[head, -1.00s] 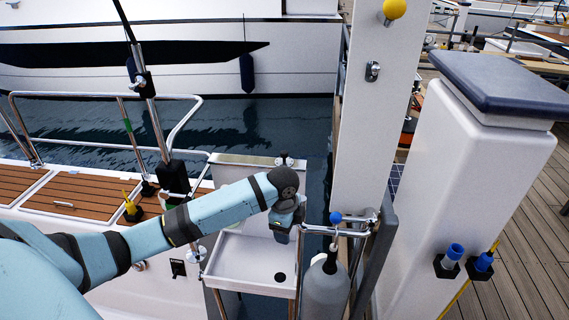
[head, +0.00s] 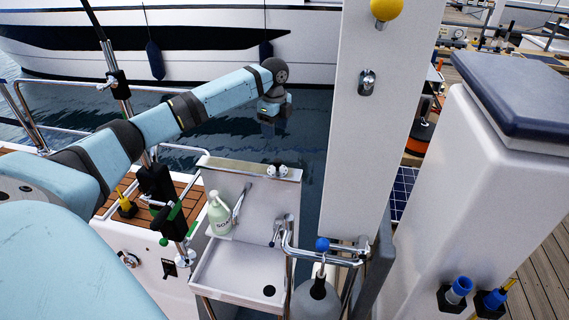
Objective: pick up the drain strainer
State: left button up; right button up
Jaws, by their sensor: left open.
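I cannot clearly make out a drain strainer. The white sink (head: 237,270) stands at the lower middle of the head view, with a small dark round spot (head: 269,291) in its basin floor. I cannot tell whether that spot is an open drain or a strainer. My left gripper (head: 268,129) is open and points down, above and behind the sink's back panel in the picture. It looks empty and touches nothing that I can see. My right gripper is not in view.
A pale green soap bottle (head: 219,214) and a metal tap (head: 281,228) stand at the sink.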

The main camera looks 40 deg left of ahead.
aim_at(277, 160)
pick_arm(q)
jog(key=f, duration=0.3)
jog(key=shift+s+f, duration=0.2)
jog(key=shift+s, duration=0.1)
notch_tip(277, 160, down, 4)
jog(key=shift+w+r+p, duration=0.1)
jog(key=shift+p, duration=0.35)
jog(key=shift+d+f, duration=0.15)
jog(key=shift+f, duration=0.35)
jog(key=f, duration=0.1)
jog(key=f+p, duration=0.1)
jog(key=f, duration=0.1)
jog(key=shift+d+f, duration=0.25)
jog(key=shift+f, duration=0.05)
jog(key=shift+w+f+p, duration=0.1)
jog(key=shift+f+p, duration=0.2)
jog(key=shift+f, duration=0.25)
jog(key=c, duration=1)
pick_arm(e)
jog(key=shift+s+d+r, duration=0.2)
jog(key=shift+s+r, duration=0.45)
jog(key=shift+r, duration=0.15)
